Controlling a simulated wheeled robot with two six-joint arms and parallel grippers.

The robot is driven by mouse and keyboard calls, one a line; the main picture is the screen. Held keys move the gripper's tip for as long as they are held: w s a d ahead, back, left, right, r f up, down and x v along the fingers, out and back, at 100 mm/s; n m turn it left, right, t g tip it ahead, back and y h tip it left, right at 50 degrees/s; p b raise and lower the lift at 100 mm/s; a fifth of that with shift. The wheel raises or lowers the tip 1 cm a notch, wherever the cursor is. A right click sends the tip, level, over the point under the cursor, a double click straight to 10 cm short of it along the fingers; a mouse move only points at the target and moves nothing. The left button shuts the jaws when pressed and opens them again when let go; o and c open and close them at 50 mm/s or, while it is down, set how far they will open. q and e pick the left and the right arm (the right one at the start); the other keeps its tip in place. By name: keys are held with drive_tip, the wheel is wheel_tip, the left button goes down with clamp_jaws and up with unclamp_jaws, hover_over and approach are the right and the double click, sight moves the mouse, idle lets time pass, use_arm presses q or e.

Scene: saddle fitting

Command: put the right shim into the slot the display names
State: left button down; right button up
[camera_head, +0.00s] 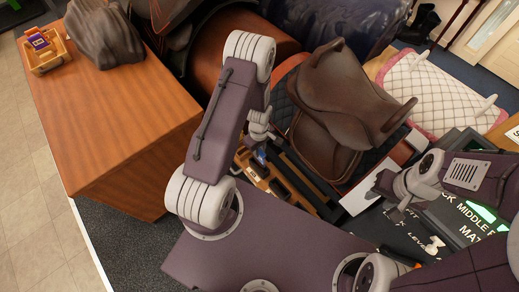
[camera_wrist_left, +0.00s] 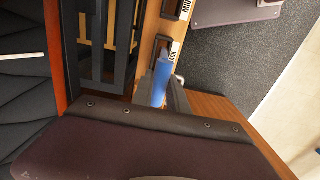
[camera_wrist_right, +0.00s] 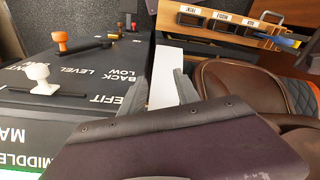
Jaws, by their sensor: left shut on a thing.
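My left gripper (camera_wrist_left: 166,90) is shut on a blue shim (camera_wrist_left: 160,80), over the wooden slot rack (camera_wrist_left: 146,28). The shim's far end is beside a label ending in "CK"; I cannot tell whether it is inside a slot. The slot near the "MID…" label looks empty. In the head view the blue shim (camera_head: 261,157) is small beside the rack (camera_head: 258,176). The display (camera_head: 482,212) is lit green at the right, with its text partly cut off; "MIDDLE" shows near it.
A brown saddle (camera_head: 340,95) stands beside the rack. The dark panel (camera_wrist_right: 80,75) carries a white knob (camera_wrist_right: 40,78) and an orange knob (camera_wrist_right: 62,42). A wooden tray (camera_head: 38,62) with a purple item sits on the desk (camera_head: 110,115) at the left.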

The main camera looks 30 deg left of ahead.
sight(259, 159)
use_arm(q)
wheel_tip(259, 159, down, 3)
drive_tip(key=shift+d+r+b, duration=0.1)
drive_tip(key=shift+r+b, duration=0.05)
drive_tip(key=shift+b, duration=0.75)
drive_tip(key=shift+f+b, duration=2.15)
drive_tip(key=shift+f, duration=0.45)
drive_tip(key=c, duration=1.2)
unclamp_jaws()
drive_tip(key=shift+c, duration=0.2)
wheel_tip(259, 159, up, 9)
drive_tip(key=shift+r+p, duration=0.1)
drive_tip(key=shift+p, duration=0.65)
